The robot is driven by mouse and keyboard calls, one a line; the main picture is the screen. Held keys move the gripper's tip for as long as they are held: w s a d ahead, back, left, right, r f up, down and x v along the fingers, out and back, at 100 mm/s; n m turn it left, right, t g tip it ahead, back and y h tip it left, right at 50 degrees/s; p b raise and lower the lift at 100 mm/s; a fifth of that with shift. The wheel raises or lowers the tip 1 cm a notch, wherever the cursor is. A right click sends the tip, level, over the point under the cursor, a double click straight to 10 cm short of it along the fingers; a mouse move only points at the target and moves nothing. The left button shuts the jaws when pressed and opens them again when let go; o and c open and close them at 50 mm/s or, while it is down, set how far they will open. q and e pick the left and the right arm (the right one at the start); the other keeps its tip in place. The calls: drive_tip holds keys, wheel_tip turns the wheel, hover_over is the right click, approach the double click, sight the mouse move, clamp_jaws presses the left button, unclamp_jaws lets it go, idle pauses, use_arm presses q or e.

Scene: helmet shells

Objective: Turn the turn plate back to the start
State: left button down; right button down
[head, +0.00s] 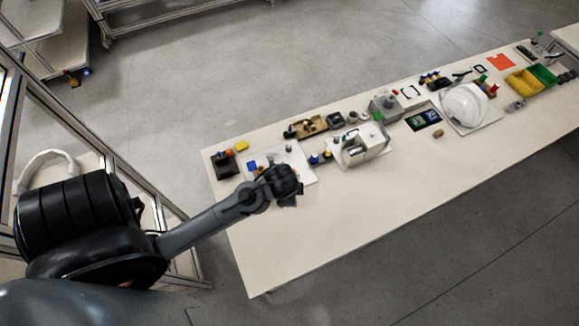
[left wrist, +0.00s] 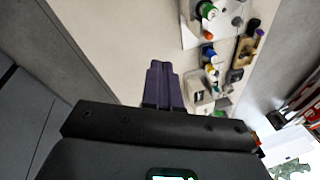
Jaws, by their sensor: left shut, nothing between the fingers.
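My left gripper (head: 288,199) is at the near edge of a white plate (head: 300,160) at the left part of the table, with its arm covering part of that plate. In the left wrist view the fingers of my left gripper (left wrist: 163,70) are shut and empty, over bare table top. A white helmet shell (head: 463,104) sits on another white plate (head: 487,117) farther right, apart from my gripper. I cannot tell for certain which plate is the turn plate, or its angle. My right gripper is not in view.
A white device (head: 363,146) stands right of the left plate. Small coloured pots (head: 315,159) stand between them. A yellow bin (head: 523,83) and a green bin (head: 543,75) are at the far right. The table's (head: 300,235) near side is clear.

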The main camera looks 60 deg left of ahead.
use_arm(q)
drive_tip(key=w+a+f+m+g+y+b, duration=0.1)
drive_tip(key=w+a+f+m+b, duration=0.2)
drive_tip(key=w+a+f+b, duration=0.45)
drive_tip(key=m+g+b, duration=0.2)
drive_tip(key=m+b, duration=0.4)
drive_tip(key=b, duration=0.1)
approach(283, 160)
drive_tip(key=d+r, duration=0.3)
drive_tip(key=shift+s+b+x, duration=0.2)
drive_tip(key=shift+b+x, duration=0.3)
drive_tip(key=shift+x, duration=4.1)
drive_tip(key=shift+d, duration=0.15)
drive_tip(key=shift+w+n, duration=0.1)
drive_tip(key=shift+n, duration=0.3)
drive_tip(key=shift+w+a+n+g, duration=0.2)
drive_tip(key=shift+a+n+g, duration=0.1)
drive_tip(key=shift+a+n, duration=0.6)
drive_tip(key=shift+n+p, duration=0.35)
drive_tip(key=shift+n, duration=0.15)
drive_tip(key=shift+a+n+h, duration=0.25)
drive_tip(key=shift+n+h, duration=0.05)
drive_tip(key=shift+w+a+n, duration=0.1)
drive_tip(key=shift+a+n, duration=0.1)
drive_tip(key=shift+n, duration=0.1)
